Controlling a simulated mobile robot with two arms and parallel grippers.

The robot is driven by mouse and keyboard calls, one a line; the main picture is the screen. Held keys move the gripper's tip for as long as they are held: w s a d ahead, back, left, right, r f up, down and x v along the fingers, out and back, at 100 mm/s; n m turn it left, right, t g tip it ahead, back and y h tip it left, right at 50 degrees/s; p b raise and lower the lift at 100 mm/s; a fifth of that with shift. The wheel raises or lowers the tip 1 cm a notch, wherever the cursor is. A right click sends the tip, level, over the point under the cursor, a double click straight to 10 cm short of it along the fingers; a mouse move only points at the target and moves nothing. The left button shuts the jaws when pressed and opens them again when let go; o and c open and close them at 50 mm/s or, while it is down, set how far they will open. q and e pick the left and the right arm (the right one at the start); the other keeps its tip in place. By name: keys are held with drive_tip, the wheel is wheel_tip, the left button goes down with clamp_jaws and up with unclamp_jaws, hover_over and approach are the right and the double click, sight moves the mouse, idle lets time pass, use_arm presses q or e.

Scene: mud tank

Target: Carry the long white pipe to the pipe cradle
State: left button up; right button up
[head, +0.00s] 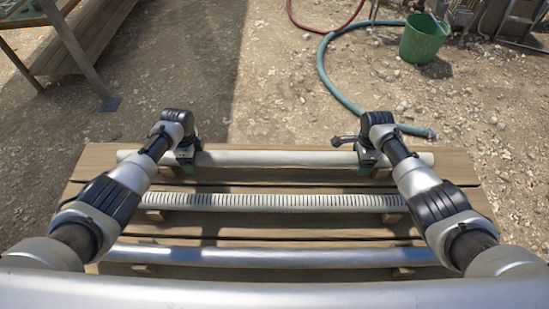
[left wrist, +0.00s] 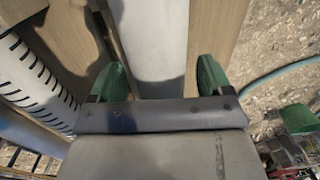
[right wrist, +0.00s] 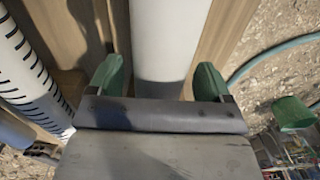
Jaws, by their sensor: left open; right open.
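The long white pipe (head: 275,158) lies across the far side of a wooden plank platform, running left to right. My left gripper (head: 187,160) is over the pipe near its left end, and my right gripper (head: 367,158) is over it near its right end. In the left wrist view the white pipe (left wrist: 155,45) runs between the open green fingers (left wrist: 158,80). The right wrist view shows the same pipe (right wrist: 162,40) between the open fingers (right wrist: 160,85). Contact between fingers and pipe cannot be told. I cannot identify the pipe cradle in these frames.
A ribbed white pipe (head: 275,202) and a silver-grey pipe (head: 270,256) lie parallel and nearer on the planks (head: 455,165). A teal hose (head: 330,80) and green bucket (head: 424,38) are on the gravel beyond. A metal-legged wooden bench (head: 85,45) stands at far left.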

use_arm(q)
clamp_jaws()
use_arm(e)
clamp_jaws()
use_arm(q)
drive_tip(key=shift+r, duration=0.1)
drive_tip(key=shift+w+r, duration=0.1)
use_arm(e)
drive_tip(key=shift+r, duration=0.15)
